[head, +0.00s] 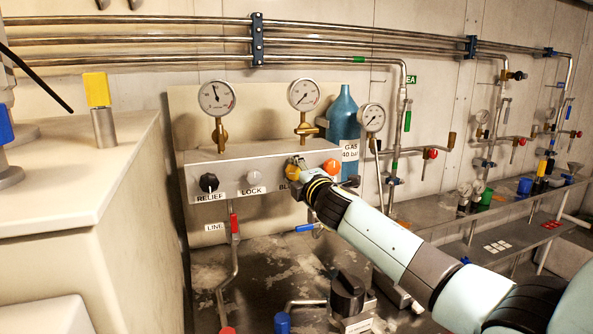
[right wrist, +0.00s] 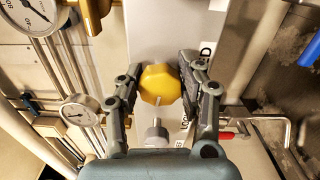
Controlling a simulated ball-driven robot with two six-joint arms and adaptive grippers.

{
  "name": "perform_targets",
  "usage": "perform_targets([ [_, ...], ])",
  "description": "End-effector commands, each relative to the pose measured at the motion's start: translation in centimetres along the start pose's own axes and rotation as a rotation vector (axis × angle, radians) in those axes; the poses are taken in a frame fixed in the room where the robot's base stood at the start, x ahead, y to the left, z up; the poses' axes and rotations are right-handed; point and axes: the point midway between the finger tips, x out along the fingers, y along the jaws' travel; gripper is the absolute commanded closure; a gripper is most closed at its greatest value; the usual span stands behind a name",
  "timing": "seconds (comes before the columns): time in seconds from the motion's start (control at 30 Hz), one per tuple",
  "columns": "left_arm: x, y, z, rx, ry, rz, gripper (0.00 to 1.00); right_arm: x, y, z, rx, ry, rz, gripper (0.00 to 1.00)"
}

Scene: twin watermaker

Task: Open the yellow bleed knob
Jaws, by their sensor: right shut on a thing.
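The yellow bleed knob (right wrist: 160,84) sits on the grey valve panel and shows as a rounded, faceted yellow knob in the right wrist view. In the head view a bit of the yellow knob (head: 293,171) shows beside my right gripper (head: 300,176), which covers the rest. My right gripper (right wrist: 159,85) is shut on the knob, with one finger on each side of it. My left gripper is not in view.
The panel (head: 230,170) also carries a black RELIEF knob (head: 208,183), a grey LOCK knob (head: 254,178) and an orange knob (head: 332,166). Gauges (head: 217,97) stand above it. A blue-handled valve (head: 305,228) and a red-handled valve (head: 235,222) are below. A pale cabinet (head: 95,180) is at left.

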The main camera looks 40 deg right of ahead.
Motion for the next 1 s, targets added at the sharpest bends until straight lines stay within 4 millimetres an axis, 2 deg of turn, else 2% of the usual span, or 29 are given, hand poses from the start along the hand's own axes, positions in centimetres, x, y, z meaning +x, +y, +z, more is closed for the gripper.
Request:
perform_targets([
  [0.4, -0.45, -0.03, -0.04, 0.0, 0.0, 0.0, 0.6, -0.06, -0.15, -0.08, -0.158, 0.001, -0.003, 0.95],
  [0.9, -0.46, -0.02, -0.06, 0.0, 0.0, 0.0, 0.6, -0.08, -0.22, -0.09, -0.171, 0.001, -0.004, 0.95],
  [0.93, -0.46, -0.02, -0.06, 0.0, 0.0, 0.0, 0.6, -0.08, -0.23, -0.08, -0.171, 0.001, -0.004, 0.59],
  [1.0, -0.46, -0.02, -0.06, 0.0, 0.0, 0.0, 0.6, -0.08, -0.21, -0.08, -0.171, 0.001, -0.004, 0.5],
])
